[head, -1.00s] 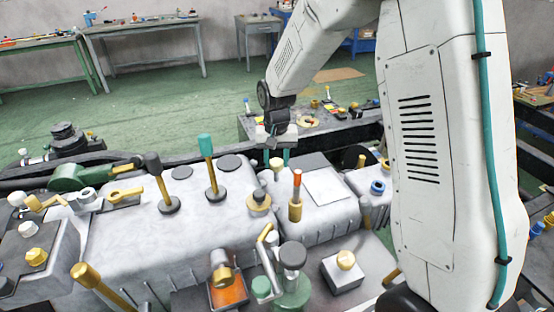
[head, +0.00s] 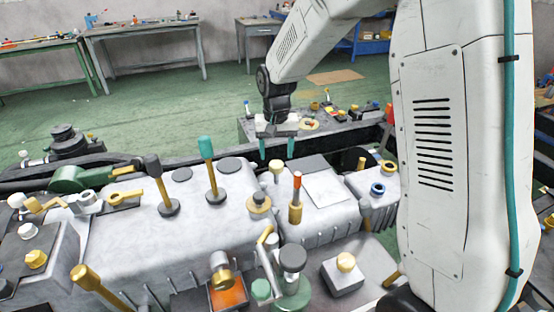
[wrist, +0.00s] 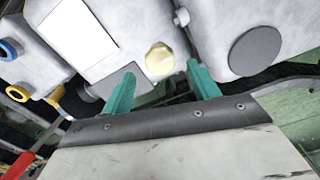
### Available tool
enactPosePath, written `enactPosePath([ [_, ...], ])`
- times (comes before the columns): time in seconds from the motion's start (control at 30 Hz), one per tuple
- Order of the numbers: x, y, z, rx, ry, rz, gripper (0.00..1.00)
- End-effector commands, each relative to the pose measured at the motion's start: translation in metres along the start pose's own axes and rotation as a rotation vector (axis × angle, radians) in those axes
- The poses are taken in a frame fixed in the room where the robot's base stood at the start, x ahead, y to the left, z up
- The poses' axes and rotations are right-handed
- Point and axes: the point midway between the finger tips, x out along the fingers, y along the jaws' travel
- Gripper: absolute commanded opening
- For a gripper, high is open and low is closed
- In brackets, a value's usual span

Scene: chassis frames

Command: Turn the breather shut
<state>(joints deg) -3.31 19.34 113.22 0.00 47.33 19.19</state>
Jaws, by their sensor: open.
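The likely breather is a small pale-cream cap (head: 277,166) on a short stem, standing on the grey casing near its back edge. In the wrist view the cap (wrist: 160,60) looks faceted and lies between the lines of my two green fingers. My gripper (head: 277,157) is open and empty, pointing down just above and around the cap's position in the head view. The wrist view also shows my gripper (wrist: 162,68) with its fingers wide apart. I see no contact with the cap. Whether the cap is turned open or shut cannot be told.
A red-tipped lever (head: 297,190) stands close to the right of the cap, and a teal-handled lever (head: 207,160) stands to the left. A blue ring fitting (head: 377,189) is farther right. A dark frame rail runs behind the casing.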

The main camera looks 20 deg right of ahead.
Motion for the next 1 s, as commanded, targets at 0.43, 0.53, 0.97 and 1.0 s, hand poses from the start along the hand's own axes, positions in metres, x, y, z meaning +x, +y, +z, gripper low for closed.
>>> enactPosePath([
  [0.43,-0.037,0.0,0.0,0.001,0.0,0.0,0.6],
  [0.53,-0.037,0.0,0.0,0.001,-0.001,0.0,0.6],
  [0.97,-0.029,0.013,0.036,-0.085,-0.096,0.029,0.6],
  [1.0,-0.035,0.018,0.051,-0.106,-0.112,0.032,0.6],
])
